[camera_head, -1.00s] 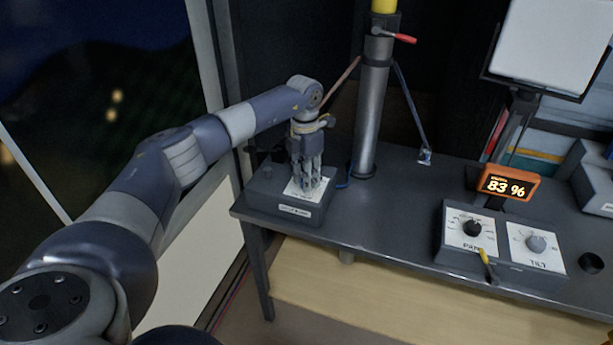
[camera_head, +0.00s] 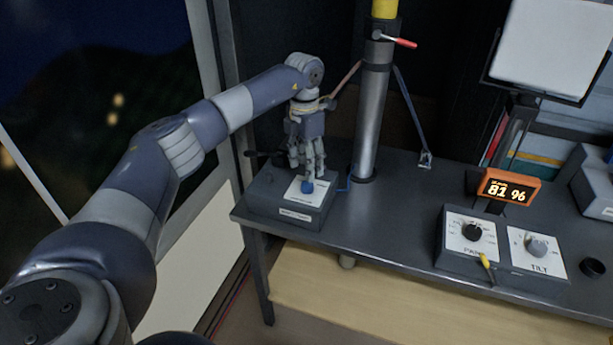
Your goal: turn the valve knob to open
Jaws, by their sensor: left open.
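A low grey control box (camera_head: 290,212) stands at the left end of the dark desk, with a white plate on its top. A blue knob (camera_head: 307,187) shows on that plate; I take it to be the valve knob. My left gripper (camera_head: 307,176) points down just above and around the knob with its fingers open. I cannot tell whether a fingertip touches the knob. The knob's pointer mark and the plate's print are too small to read. My right gripper is out of view.
A grey mast (camera_head: 369,130) with a red-handled lever (camera_head: 404,42) rises behind the box. An orange display (camera_head: 510,188) reads 81 %. A PAN and TILT knob box (camera_head: 459,266) stands at the right. The desk (camera_head: 395,215) between the boxes is clear.

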